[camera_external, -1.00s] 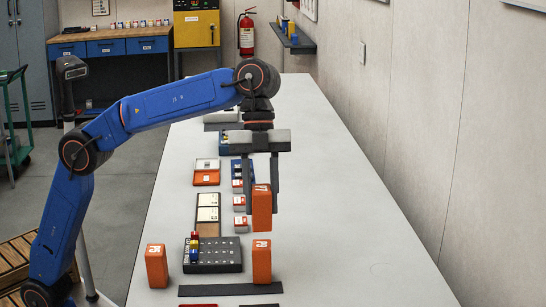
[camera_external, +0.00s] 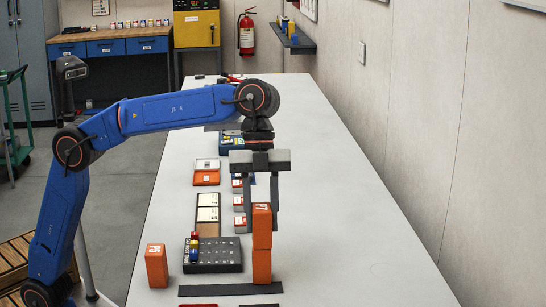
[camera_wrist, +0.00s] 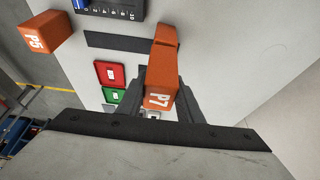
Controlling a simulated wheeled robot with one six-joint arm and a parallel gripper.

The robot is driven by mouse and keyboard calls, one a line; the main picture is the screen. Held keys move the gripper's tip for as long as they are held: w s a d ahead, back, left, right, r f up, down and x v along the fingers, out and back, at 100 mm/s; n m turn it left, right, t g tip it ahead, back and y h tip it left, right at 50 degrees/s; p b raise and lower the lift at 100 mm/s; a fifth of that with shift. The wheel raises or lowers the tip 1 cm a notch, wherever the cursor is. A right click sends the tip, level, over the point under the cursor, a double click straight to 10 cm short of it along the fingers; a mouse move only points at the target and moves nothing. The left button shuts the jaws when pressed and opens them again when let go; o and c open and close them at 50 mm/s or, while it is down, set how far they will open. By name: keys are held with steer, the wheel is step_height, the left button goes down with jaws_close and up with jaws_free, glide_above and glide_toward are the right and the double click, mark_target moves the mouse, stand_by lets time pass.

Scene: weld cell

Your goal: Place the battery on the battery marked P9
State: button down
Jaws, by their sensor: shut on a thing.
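My gripper (camera_external: 262,222) is shut on an orange battery (camera_external: 262,230), which reads P7 on its top in the wrist view (camera_wrist: 160,85). The held battery is upright, directly above another orange battery (camera_external: 262,266) that stands on the table. Their faces line up with no visible gap in the external view; I cannot tell if the held one's weight rests on it. The lower battery's top and its mark are hidden now. In the wrist view a bit of it (camera_wrist: 168,32) shows beyond the held one.
A third orange battery, marked P5 (camera_wrist: 35,37), stands to the left (camera_external: 156,266). A dark block with holes and coloured pieces (camera_external: 215,254) stands between. A dark strip (camera_external: 225,290) lies in front. Small boxes and trays (camera_external: 208,215) lie behind. The table's right side is clear.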

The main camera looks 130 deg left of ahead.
steer(key=c, duration=1.3)
jaws_free()
steer(key=shift+f, duration=0.1)
steer(key=shift+o, duration=0.2)
steer(key=shift+r, duration=0.4)
steer(key=v, duration=1.2)
steer(key=shift+r, duration=0.1)
steer(key=shift+d, duration=0.1)
